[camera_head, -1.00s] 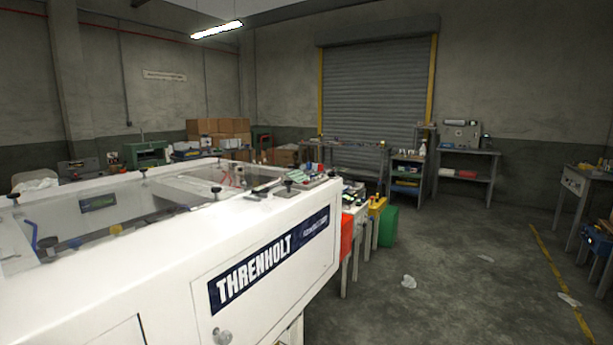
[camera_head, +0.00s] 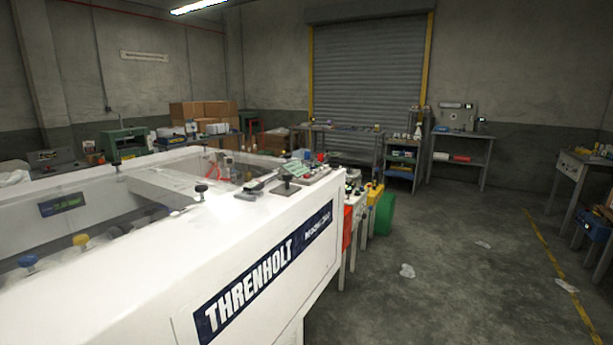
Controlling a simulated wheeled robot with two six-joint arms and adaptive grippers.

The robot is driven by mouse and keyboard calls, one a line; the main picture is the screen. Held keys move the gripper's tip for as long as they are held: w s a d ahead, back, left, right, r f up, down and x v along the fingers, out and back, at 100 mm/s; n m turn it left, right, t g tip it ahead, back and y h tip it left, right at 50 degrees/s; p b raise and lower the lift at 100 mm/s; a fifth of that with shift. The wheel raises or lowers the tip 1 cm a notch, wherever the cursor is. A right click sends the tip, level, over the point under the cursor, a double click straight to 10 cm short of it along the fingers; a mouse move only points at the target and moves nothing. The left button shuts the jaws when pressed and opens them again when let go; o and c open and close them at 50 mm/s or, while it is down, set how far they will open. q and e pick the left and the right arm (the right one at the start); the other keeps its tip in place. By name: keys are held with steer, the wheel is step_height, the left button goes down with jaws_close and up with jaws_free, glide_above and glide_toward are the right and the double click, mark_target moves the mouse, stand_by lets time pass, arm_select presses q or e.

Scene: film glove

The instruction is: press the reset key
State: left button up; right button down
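A large white machine with a blue THRENHOLT label (camera_head: 268,272) fills the left and lower part of the head view. On its far right top corner sits a small cluster of controls (camera_head: 300,174), with a greenish panel and red and blue bits. The parts there are too small to tell which one is the reset key. Several black knobs, one of them a near knob (camera_head: 201,191), stand on the top rim. Neither of my grippers is in view.
Beyond the machine's right end stand a red box (camera_head: 347,226), a yellow item (camera_head: 374,194) and a green drum (camera_head: 385,214). Workbenches (camera_head: 463,136) line the back wall by a roller shutter (camera_head: 366,75). The floor (camera_head: 450,240) on the right is mostly open, with scattered scraps.

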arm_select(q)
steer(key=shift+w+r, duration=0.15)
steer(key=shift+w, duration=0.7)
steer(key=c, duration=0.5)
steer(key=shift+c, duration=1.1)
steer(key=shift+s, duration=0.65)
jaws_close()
